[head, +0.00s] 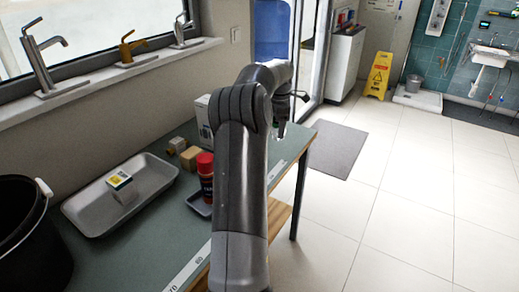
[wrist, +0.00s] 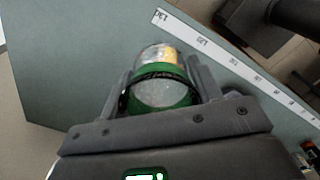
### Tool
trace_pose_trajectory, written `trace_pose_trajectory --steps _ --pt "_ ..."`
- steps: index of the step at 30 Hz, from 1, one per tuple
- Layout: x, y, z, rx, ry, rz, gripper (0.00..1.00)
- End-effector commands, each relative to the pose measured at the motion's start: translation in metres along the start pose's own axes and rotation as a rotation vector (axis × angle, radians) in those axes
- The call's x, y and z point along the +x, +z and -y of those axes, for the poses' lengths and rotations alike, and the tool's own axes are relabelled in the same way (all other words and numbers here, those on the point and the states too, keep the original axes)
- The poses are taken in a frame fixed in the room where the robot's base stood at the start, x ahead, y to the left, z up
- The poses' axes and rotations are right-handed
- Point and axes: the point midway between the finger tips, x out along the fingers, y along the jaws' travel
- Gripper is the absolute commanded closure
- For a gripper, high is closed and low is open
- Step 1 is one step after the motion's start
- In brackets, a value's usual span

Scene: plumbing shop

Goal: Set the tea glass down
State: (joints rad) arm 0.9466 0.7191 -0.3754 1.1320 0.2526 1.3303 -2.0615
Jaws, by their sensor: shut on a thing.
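The tea glass (wrist: 160,93) is clear and round with a green band, and something yellow shows through its far side. It sits between the two fingers of my gripper (wrist: 162,72) in the wrist view, and the fingers are shut on it. Behind it lies the grey-green bench top (wrist: 75,65), so the glass is over the bench near its ruled edge. I cannot tell whether its base touches the surface. In the head view my arm hides most of the gripper and the glass.
A white measuring strip (wrist: 232,62) runs along the bench edge. In the head view a grey tray (head: 153,182) holds a small box (head: 122,186). A red-capped container (head: 206,172), wooden blocks (head: 188,157), a white box (head: 203,115) and a black bucket (head: 30,245) stand on the bench.

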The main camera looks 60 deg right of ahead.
Motion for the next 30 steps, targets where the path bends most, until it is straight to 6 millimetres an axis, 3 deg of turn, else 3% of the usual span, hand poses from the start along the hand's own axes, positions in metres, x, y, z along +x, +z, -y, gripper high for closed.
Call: trace_pose_trajectory --steps 4,11,14,24,30 --pt "0.003 0.025 -0.017 -0.005 -0.001 0.002 0.65" --pt "0.005 0.038 -0.028 -0.017 -0.003 0.0 0.65" --pt "0.012 0.031 -0.035 -0.02 -0.004 0.0 0.65" --pt "0.058 -0.024 -0.085 -0.021 -0.004 0.001 0.65" --pt "0.072 -0.043 -0.102 -0.019 -0.003 0.001 0.65"
